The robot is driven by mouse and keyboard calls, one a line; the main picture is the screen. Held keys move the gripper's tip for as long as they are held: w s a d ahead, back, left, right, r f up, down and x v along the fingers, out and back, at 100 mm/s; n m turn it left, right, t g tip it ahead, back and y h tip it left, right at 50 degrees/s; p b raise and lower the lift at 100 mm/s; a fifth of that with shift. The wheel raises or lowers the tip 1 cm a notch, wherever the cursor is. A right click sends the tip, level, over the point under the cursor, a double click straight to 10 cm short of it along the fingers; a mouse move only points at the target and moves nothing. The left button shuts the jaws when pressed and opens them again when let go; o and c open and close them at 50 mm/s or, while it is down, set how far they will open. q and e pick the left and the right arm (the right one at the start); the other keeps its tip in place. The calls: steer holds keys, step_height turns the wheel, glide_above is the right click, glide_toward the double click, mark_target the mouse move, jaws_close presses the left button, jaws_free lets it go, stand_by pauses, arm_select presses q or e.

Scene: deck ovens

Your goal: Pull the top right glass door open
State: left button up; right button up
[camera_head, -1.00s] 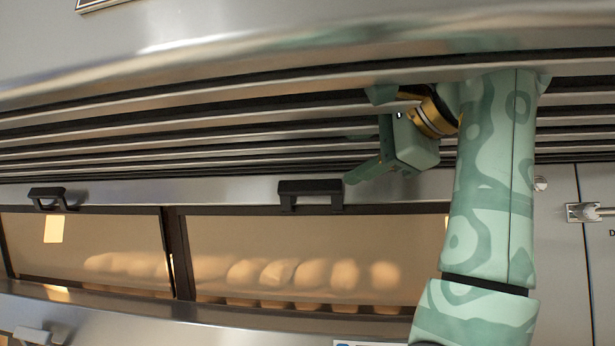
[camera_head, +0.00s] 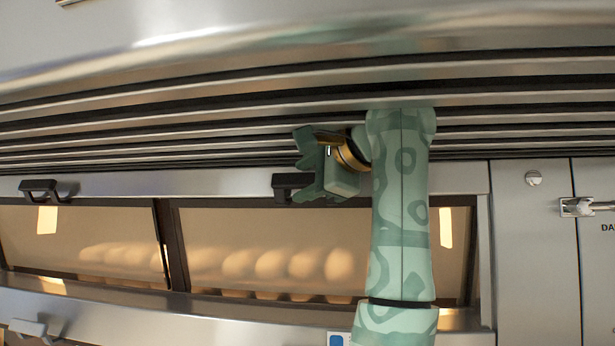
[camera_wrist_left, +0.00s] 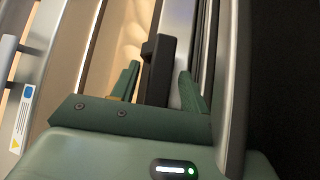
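The top right glass door (camera_head: 235,226) is shut, with a dark frame and bread rolls visible behind the pane. Its black handle (camera_head: 283,182) sits on the steel strip above the glass, partly hidden by my gripper. My left gripper (camera_head: 304,168) is open at this handle. In the left wrist view, the black handle (camera_wrist_left: 157,66) lies between the two green fingers of the left gripper (camera_wrist_left: 158,88). Whether a finger touches it I cannot tell. My right gripper is in neither view.
A second glass door (camera_head: 75,222) with its own black handle (camera_head: 45,187) is to the left, also shut. Dark-and-steel slats (camera_head: 150,135) run above the doors. A steel latch (camera_head: 578,207) and a round knob (camera_head: 533,178) are at the right.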

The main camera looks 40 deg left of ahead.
mark_target(307, 202)
arm_select(q)
jaws_close()
steer(key=shift+f, duration=0.1)
steer(key=shift+s+f+n+t+y+b, duration=0.15)
steer(key=shift+f+n+t+y+b, duration=0.3)
steer(key=shift+b, duration=0.5)
steer(key=shift+w+a+f+n+g+y+b, duration=0.1)
steer(key=shift+f+n+g+y+b, duration=0.1)
steer(key=shift+f+n+y+b, duration=1.2)
steer(key=shift+w+d+f+n+g+y+b, duration=0.2)
steer(key=shift+f+n+y+b, duration=0.8)
steer(key=shift+n+b, duration=0.85)
steer(key=shift+w+a+f+n+g+y+b, duration=0.1)
steer(key=shift+a+f+n+g+y+b, duration=0.15)
steer(key=shift+f+n+y+b, duration=1)
steer(key=shift+r+n+y, duration=0.3)
steer(key=shift+r+n, duration=0.05)
steer(key=shift+n, duration=0.3)
